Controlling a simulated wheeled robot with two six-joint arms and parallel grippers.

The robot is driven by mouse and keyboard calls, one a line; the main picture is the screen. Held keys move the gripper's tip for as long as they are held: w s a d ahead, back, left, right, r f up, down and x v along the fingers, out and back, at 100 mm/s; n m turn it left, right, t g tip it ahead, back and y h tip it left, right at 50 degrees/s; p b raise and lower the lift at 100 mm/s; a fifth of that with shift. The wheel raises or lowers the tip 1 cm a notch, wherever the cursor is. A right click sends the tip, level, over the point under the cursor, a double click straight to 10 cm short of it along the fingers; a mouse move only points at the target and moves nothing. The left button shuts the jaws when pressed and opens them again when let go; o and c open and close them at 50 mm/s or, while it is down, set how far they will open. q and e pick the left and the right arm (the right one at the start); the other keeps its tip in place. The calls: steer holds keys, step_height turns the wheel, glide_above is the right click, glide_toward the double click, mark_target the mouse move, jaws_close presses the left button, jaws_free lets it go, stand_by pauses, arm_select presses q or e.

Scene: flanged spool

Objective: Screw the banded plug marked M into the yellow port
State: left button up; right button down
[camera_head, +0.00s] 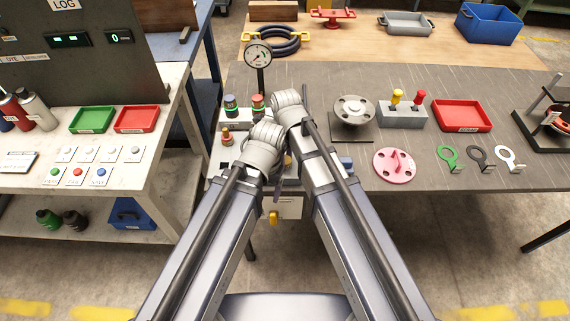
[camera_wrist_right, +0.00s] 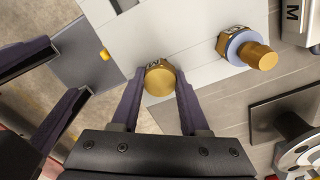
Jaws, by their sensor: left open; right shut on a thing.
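My right gripper (camera_wrist_right: 160,85) is shut on a brass plug (camera_wrist_right: 160,79) with a hexagonal collar, over a pale panel. My left gripper (camera_wrist_right: 72,68) is open and empty at the left of the right wrist view. A small yellow piece (camera_wrist_right: 104,54) lies beyond its fingertips; I cannot tell whether it is the port. In the head view, my wrists largely hide this area.
A green-banded plug (camera_head: 231,105), a red-banded one (camera_head: 258,102) and a brass one (camera_head: 226,136) stand left of my arms. A gauge (camera_head: 258,55) rises behind. A flanged spool (camera_head: 352,111), a lever box (camera_head: 402,114) and a pink disc (camera_head: 394,166) stand to the right.

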step_height(320, 180, up, 5)
steer(key=p, duration=0.5)
arm_select(q)
step_height(320, 180, up, 5)
